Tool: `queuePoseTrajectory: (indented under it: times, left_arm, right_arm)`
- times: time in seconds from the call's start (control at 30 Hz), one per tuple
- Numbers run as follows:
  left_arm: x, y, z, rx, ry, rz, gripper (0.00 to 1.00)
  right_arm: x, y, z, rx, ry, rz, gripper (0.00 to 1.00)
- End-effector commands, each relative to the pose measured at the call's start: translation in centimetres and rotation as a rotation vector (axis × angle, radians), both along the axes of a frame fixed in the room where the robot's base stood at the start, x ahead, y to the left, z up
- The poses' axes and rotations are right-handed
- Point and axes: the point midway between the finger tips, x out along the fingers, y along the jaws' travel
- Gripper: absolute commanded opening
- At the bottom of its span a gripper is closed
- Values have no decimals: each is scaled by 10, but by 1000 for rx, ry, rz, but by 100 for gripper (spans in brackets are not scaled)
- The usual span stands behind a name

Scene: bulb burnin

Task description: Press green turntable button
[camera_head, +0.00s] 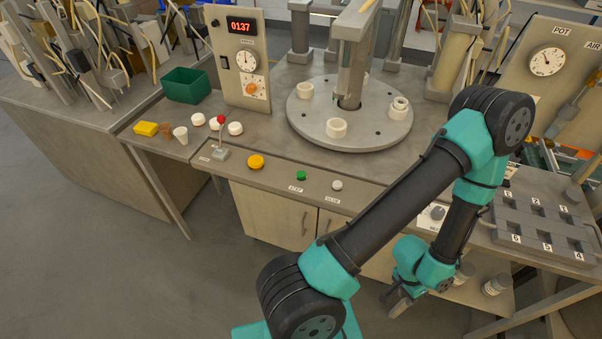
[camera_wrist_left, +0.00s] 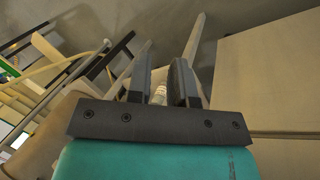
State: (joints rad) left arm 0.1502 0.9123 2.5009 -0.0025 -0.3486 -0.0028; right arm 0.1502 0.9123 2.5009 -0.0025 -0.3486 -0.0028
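The small green button (camera_head: 301,176) sits on the front strip of the bench, between a larger yellow button (camera_head: 256,162) and a white button (camera_head: 337,185). The round grey turntable (camera_head: 350,139) is behind it, carrying several white ring-shaped holders. My left gripper (camera_head: 397,303) hangs low in front of the bench, right of and below the green button, well apart from it. In the left wrist view its two dark fingers (camera_wrist_left: 161,84) stand apart with nothing gripped; a small jar shows in the gap beyond. My right gripper is not in view.
A red-tipped lever (camera_head: 221,137) stands left of the yellow button. A panel (camera_head: 241,70) reading 0137 and a green bin (camera_head: 186,85) are behind it. A numbered grey tray (camera_head: 541,228) is at the right. The space above the green button is clear.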

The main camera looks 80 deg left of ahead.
Motion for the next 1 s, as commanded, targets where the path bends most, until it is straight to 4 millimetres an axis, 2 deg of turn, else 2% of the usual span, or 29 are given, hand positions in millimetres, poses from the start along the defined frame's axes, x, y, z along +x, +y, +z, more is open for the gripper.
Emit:
queuePoseTrajectory:
  times: [0.03, 0.2, 1.0]
  left_arm:
    - [0, 0, 0, 0, 0, 0, 16]
    - [0, 0, 0, 0, 0, 0, 0]
    - [0, 0, 0, 0, 0, 0, 0]
  right_arm:
    - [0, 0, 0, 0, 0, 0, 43]
    - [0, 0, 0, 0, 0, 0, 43]
    - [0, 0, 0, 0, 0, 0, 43]
